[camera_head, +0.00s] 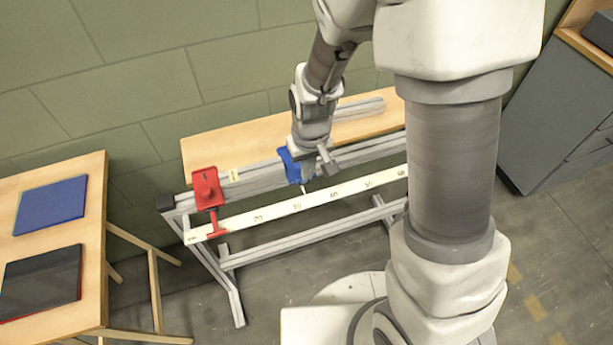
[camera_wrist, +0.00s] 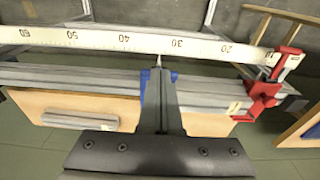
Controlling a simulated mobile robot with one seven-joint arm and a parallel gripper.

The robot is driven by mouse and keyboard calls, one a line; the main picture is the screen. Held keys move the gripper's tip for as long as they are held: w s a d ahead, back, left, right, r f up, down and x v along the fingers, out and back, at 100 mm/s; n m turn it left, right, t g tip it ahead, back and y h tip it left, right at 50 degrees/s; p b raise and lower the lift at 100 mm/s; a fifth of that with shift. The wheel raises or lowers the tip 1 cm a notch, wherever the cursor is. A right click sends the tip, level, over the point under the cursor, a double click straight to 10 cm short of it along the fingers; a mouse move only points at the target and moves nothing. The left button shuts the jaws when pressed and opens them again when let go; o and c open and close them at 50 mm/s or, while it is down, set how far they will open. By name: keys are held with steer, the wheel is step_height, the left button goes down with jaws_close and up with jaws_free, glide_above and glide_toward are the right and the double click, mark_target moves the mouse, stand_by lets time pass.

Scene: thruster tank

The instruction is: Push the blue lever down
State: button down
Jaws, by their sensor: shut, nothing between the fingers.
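The blue lever piece (camera_head: 293,166) sits on the grey rail behind the white ruler strip, near the middle of the bench. A thin pale pin (camera_head: 303,188) sticks out below it toward the ruler. My gripper (camera_head: 326,166) is shut and empty, right at the blue piece and partly in front of it. In the wrist view the shut fingers (camera_wrist: 161,75) cover most of the blue piece (camera_wrist: 144,78), which shows only as edges around them. I cannot tell whether they touch it or how the lever is tilted.
A red lever piece (camera_head: 207,188) sits at the left end of the rail; it also shows in the wrist view (camera_wrist: 265,90). The numbered ruler strip (camera_head: 255,214) runs along the front. A wooden table (camera_head: 95,240) with two flat panels stands left.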

steer(key=f+b, duration=0.2)
steer(key=f, duration=0.1)
steer(key=f+b, duration=0.1)
steer(key=f, duration=0.1)
steer(key=shift+w+a+b, duration=0.1)
steer(key=shift+w+b, duration=0.15)
steer(key=shift+b, duration=0.05)
steer(key=shift+s+r, duration=0.1)
steer(key=shift+r, duration=0.15)
steer(key=shift+s, duration=0.1)
steer(key=shift+s+r+p, duration=0.15)
steer(key=shift+s+p, duration=0.1)
steer(key=shift+p, duration=0.05)
steer(key=shift+s+d+r, duration=0.2)
steer(key=shift+s+d, duration=0.05)
steer(key=shift+s, duration=0.35)
steer(key=shift+s+d+r, duration=0.2)
steer(key=shift+s+d, duration=0.05)
steer(key=shift+s, duration=0.35)
